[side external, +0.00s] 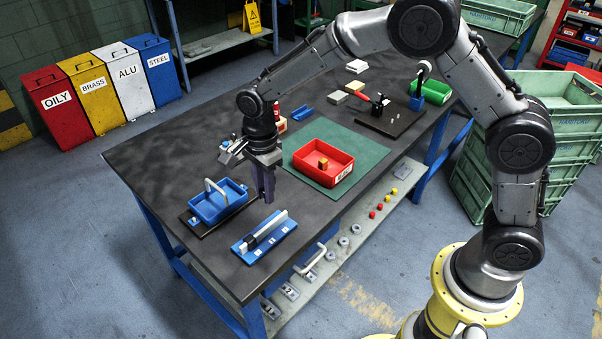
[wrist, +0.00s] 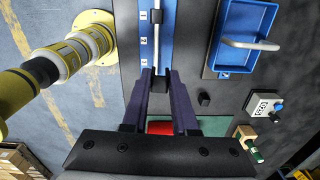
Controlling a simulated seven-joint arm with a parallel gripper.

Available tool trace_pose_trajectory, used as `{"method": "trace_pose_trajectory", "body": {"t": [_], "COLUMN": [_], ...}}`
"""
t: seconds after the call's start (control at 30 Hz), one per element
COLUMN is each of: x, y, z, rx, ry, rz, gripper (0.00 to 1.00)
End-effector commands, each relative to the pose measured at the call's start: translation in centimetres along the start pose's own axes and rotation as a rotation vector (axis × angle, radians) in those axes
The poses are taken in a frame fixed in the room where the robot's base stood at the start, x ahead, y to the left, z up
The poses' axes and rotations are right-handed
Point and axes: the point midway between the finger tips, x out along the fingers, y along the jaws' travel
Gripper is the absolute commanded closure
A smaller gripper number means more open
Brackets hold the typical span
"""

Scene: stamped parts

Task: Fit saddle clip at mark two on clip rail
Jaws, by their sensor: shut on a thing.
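My gripper (side external: 265,198) points down above the dark bench, behind the clip rail (side external: 264,236). In the wrist view its two purple-grey fingers (wrist: 160,76) are shut on a small dark piece, apparently the saddle clip (wrist: 160,90), largely hidden between them. The rail is a pale bar on a blue base with several white mark labels; it also shows in the wrist view (wrist: 166,45), ahead of the fingertips. A black clip (wrist: 155,16) sits on the bar at the label farthest from my fingers. The held clip looks apart from the rail.
A blue tray with a pale handle (side external: 232,206) stands left of the rail. A red bin (side external: 346,165) holding a small part sits on the green mat (side external: 372,145). A small dark block (wrist: 204,99) lies right of my fingers in the wrist view. The bench's front edge is close to the rail.

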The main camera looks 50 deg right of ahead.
Motion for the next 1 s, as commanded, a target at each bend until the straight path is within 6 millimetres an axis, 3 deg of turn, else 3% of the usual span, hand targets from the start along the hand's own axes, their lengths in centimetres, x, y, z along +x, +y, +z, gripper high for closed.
{"method": "trace_pose_trajectory", "body": {"t": [0.07,0.2,0.63,1.0], "x": [0.7,1.3,1.6,4.5], "y": [0.1,0.6,0.7,0.8], "z": [1.4,2.2,2.2,2.1], "rx": [-0.029,-0.051,-0.052,-0.052], "ry": [0.003,0.006,0.007,0.007], "rz": [0.008,0.019,0.02,0.022], "gripper": [1.0,1.0,1.0,1.0]}}
